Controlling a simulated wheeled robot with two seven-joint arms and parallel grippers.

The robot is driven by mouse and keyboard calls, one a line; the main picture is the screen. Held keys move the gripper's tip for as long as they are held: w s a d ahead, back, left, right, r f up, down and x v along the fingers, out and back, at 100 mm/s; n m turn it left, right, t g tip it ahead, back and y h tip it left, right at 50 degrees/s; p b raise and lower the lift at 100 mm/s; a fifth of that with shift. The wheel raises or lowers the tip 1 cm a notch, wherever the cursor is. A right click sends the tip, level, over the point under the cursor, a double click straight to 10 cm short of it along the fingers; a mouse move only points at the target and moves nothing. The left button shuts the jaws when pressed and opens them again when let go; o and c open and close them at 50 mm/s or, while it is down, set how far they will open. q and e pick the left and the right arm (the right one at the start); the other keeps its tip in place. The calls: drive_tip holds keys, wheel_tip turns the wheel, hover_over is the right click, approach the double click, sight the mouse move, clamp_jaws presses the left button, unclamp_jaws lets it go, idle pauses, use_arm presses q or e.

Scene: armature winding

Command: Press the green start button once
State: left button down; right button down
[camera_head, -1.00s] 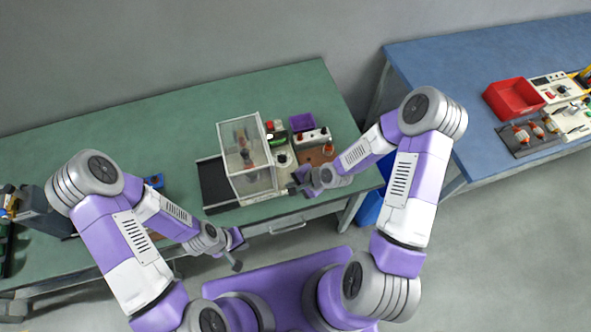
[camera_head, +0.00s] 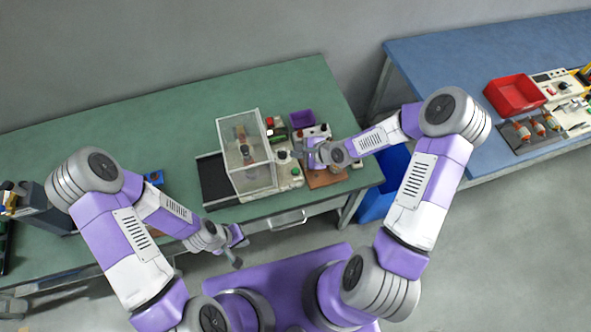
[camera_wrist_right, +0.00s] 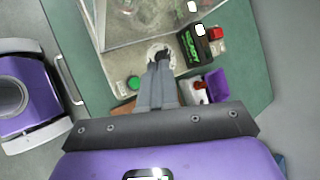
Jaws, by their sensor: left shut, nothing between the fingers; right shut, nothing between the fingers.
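The green start button (camera_wrist_right: 134,83) is a small round green cap on the cream base of the winding machine (camera_wrist_right: 120,63), left of my right fingertips in the right wrist view. It also shows small in the head view, near the machine's front right corner (camera_head: 296,170). My right gripper (camera_wrist_right: 158,58) is shut and empty, its tips over a pale round disc (camera_wrist_right: 152,46) on the base and apart from the button. In the head view my right gripper (camera_head: 299,153) is behind the button. My left gripper (camera_head: 238,262) is shut and empty in front of the bench edge.
A clear guard box (camera_head: 243,152) stands on the machine left of my right gripper. A red knob (camera_wrist_right: 216,33), a purple bin (camera_wrist_right: 216,84) and a brown board (camera_head: 325,178) are close by. A blue bench (camera_head: 440,70) with a red tray (camera_head: 514,97) stands at right.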

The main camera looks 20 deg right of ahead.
drive_tip(key=b, duration=0.6)
hover_over(297, 172)
wheel_tip(297, 172, down, 8)
drive_tip(key=shift+d+r, duration=0.1)
drive_tip(key=shift+r, duration=0.15)
drive_tip(key=shift+f+b, duration=0.4)
drive_tip(key=shift+f, duration=0.2)
idle(1.0)
drive_tip(key=shift+f, duration=0.25)
